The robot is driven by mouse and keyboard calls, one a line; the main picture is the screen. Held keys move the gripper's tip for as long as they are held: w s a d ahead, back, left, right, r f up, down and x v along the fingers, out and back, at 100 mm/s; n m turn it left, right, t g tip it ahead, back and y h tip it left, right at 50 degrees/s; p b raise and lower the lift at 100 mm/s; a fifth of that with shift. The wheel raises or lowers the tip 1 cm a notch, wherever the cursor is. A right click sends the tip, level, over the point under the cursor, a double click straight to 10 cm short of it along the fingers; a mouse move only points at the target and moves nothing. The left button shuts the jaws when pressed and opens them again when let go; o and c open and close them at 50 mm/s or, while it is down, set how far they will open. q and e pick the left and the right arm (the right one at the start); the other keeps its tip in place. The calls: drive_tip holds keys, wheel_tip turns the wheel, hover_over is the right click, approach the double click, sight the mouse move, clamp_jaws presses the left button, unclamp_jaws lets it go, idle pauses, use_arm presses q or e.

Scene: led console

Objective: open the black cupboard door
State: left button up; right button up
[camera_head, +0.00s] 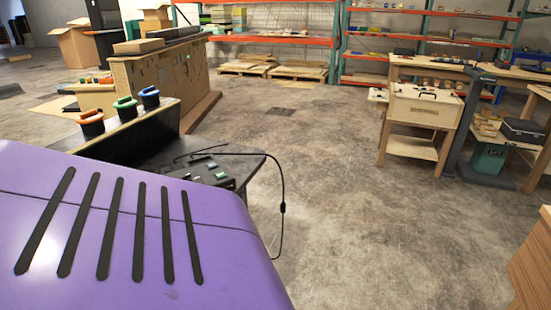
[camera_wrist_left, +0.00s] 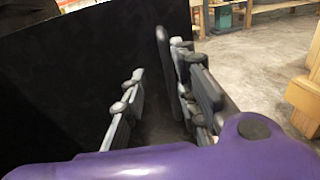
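A large flat black panel (camera_wrist_left: 75,85) fills the left and middle of the left wrist view. It looks like the black cupboard door, but its hinges and outline are not all in view. A narrow upright dark bar with a rounded top (camera_wrist_left: 162,50) stands in front of it, perhaps a handle. My left gripper (camera_wrist_left: 160,75) is open, one finger on each side of the bar in the picture. The bar appears closer to the right finger; contact cannot be told. Neither gripper shows in the head view, where a purple surface covers the lower left.
A black console (camera_head: 140,140) carries orange, green and blue buttons. A dark tabletop (camera_head: 235,165) with small parts and a hanging cable (camera_head: 282,207) adjoins it. Concrete floor (camera_head: 350,200) is clear to the right. A wooden workbench (camera_head: 415,148) stands beyond, with shelves behind.

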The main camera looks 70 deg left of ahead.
use_arm(q)
wheel_tip(320, 180, up, 10)
idle(0.5)
drive_tip(key=shift+f, duration=0.1)
idle(0.4)
